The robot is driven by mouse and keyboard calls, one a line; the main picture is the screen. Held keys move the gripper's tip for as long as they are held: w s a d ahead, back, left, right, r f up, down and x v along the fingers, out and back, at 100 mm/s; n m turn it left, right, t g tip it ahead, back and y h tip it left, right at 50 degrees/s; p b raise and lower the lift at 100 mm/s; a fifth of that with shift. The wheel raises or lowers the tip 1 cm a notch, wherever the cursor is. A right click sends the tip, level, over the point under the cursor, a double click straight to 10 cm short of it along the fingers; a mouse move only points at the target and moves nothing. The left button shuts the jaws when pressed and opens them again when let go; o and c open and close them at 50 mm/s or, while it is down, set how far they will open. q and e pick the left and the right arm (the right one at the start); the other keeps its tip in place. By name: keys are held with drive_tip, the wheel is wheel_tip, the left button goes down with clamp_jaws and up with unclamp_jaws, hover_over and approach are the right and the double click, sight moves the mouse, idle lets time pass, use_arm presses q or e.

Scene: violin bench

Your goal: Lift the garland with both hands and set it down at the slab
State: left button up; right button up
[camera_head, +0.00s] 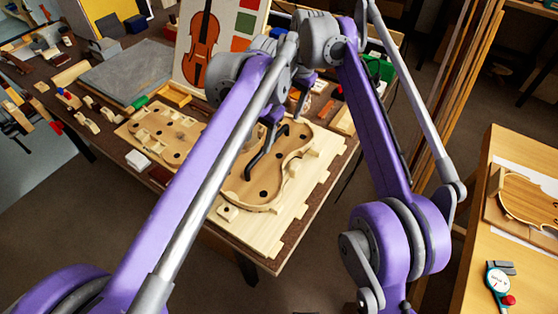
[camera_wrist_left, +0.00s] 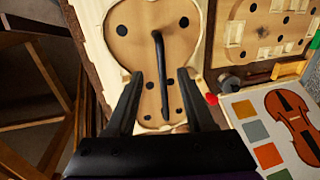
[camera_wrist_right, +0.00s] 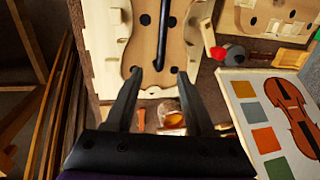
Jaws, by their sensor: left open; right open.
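The garland (camera_head: 274,207), a thin pale wooden violin-shaped rim, lies on the pale board at the right of the bench; it also shows in the left wrist view (camera_wrist_left: 117,58). A dark bent bar (camera_head: 262,146) lies across its inside. The grey slab (camera_head: 135,70) lies flat at the back left of the bench. My left gripper (camera_wrist_left: 161,75) is open and empty over one end of the garland.
A second wooden violin form (camera_head: 165,135) lies beside the garland. A violin picture panel (camera_head: 222,20) stands behind. Small blocks (camera_head: 88,118) lie in front of the slab, whose top looks clear. Another bench (camera_head: 480,250) stands at right.

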sight(254, 160)
use_arm(q)
drive_tip(key=f, duration=0.3)
drive_tip(key=w+a+f, duration=0.1)
drive_tip(key=f, duration=0.3)
drive_tip(key=a+f, duration=0.1)
drive_tip(key=f, duration=0.2)
drive_tip(key=shift+w+f, duration=0.15)
drive_tip(key=shift+f, duration=0.15)
use_arm(e)
drive_tip(key=f, duration=0.3)
drive_tip(key=w+a+f, duration=0.1)
drive_tip(key=f, duration=0.6)
drive_tip(key=shift+w+a+f, duration=0.15)
drive_tip(key=shift+a+f, duration=0.1)
drive_tip(key=shift+a, duration=0.15)
drive_tip(key=shift+c, duration=0.2)
use_arm(q)
clamp_jaws()
use_arm(e)
clamp_jaws()
